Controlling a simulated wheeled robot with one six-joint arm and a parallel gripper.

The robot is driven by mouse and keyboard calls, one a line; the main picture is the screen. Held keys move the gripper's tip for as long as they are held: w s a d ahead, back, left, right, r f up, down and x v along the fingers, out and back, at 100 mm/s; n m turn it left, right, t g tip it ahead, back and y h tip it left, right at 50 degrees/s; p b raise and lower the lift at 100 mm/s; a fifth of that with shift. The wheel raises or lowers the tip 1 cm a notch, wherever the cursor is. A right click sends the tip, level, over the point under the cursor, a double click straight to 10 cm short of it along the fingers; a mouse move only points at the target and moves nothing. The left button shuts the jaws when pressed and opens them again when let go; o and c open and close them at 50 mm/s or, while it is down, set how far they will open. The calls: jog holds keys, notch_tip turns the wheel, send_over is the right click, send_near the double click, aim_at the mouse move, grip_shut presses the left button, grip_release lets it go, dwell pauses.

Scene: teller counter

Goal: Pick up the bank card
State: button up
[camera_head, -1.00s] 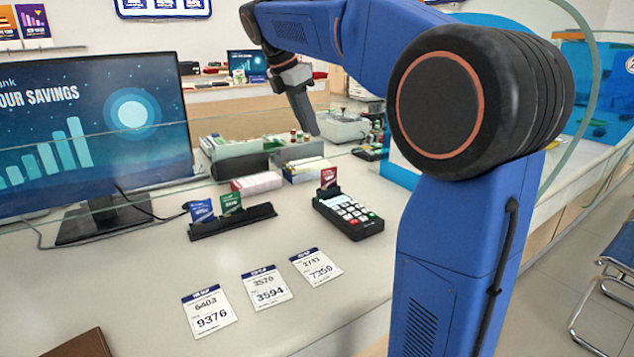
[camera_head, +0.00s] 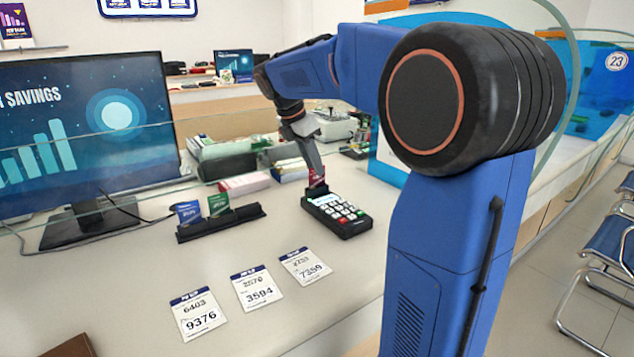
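A blue card (camera_head: 188,212) and a green card (camera_head: 219,204) stand in a black holder (camera_head: 222,226) to the left of the terminal.
Three paper slips (camera_head: 199,313) with numbers lie on the counter in front. A monitor (camera_head: 85,130) stands at the left. Boxes and bundles (camera_head: 245,184) sit behind the holder, and a glass screen crosses the counter. The counter between holder and slips is clear.

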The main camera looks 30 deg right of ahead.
jog(key=shift+x, duration=1.5)
jog(key=shift+d, duration=0.1)
grip_shut()
jog(key=shift+r, duration=0.1)
notch_tip(320, 180, up, 10)
jog(key=shift+r, duration=2.2)
